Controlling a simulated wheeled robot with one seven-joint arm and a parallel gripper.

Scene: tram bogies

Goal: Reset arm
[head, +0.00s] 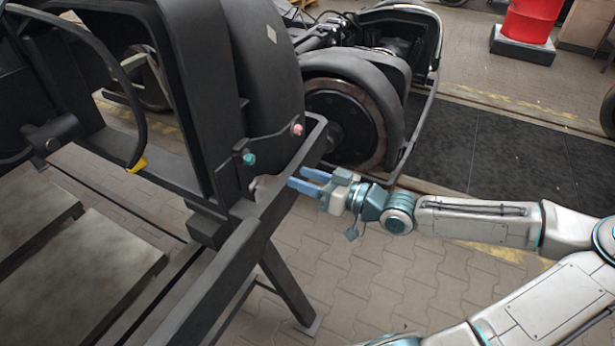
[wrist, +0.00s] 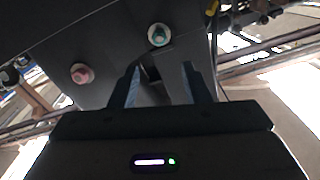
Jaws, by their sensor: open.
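My gripper (head: 308,182) is in the middle of the head view, at the end of my arm, which reaches in from the right. Its two blue fingers point left and are apart, with nothing between them. The fingertips are close to the black frame rail (head: 262,218) of the bogie; I cannot tell if they touch it. In the wrist view the gripper (wrist: 160,82) is open below a dark plate. A pink bolt (head: 297,129) and a teal bolt (head: 249,159) sit on the bogie bracket. The pink bolt (wrist: 81,73) and teal bolt (wrist: 158,35) also show in the wrist view.
A second bogie with a large wheel (head: 345,122) stands behind my gripper. A black mat (head: 500,150) lies on the paved floor at the right. A red barrel (head: 530,20) stands at the back right. The paving below my forearm is clear.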

